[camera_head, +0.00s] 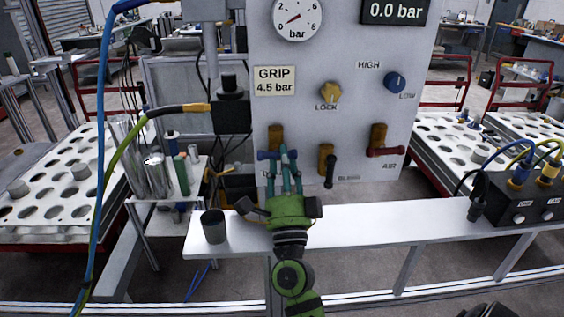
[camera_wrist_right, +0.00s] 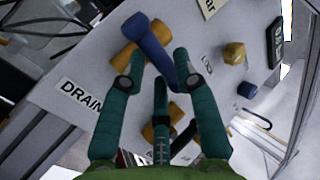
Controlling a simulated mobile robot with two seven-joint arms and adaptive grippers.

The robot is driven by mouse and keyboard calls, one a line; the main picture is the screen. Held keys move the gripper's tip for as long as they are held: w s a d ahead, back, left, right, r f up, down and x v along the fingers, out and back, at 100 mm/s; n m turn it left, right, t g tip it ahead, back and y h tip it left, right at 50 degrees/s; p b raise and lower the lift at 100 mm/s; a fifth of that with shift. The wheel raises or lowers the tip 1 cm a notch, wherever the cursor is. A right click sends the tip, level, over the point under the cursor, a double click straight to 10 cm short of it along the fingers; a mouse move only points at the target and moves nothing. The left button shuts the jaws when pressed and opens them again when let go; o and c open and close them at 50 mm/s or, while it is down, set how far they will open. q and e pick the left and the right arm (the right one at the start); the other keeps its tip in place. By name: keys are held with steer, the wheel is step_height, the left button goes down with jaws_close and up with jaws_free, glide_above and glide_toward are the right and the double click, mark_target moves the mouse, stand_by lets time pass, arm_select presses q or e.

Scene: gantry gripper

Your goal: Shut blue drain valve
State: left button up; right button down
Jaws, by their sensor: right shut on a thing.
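The blue drain valve (camera_head: 268,155) is at the lower left of the grey panel. Its blue lever lies about level across the brass body (camera_head: 275,135). In the right wrist view the blue lever (camera_wrist_right: 150,45) runs down between my teal fingers, beside a label reading DRAIN (camera_wrist_right: 80,95). My right gripper (camera_head: 284,160) is at the panel from below, shut on the blue lever; it also shows in the wrist view (camera_wrist_right: 155,72). The fingers hide part of the lever and most of its label in the head view. My left gripper is not in view.
A black-handled bleed valve (camera_head: 329,170) and a red-handled air valve (camera_head: 385,152) are to the right. Above are a yellow lock knob (camera_head: 330,93) and a blue knob (camera_head: 395,82). A dark cup (camera_head: 214,227) stands on the white shelf (camera_head: 370,225).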

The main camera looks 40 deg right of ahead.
steer(key=shift+s+d+r+h, duration=0.2)
steer(key=shift+r+h, duration=0.1)
steer(key=shift+r, duration=0.1)
steer(key=c, duration=1.1)
jaws_free()
steer(key=shift+o, duration=0.2)
steer(key=shift+d+f, duration=0.1)
steer(key=shift+d, duration=0.05)
steer(key=shift+f, duration=0.1)
steer(key=v, duration=1.2)
steer(key=shift+a, duration=0.2)
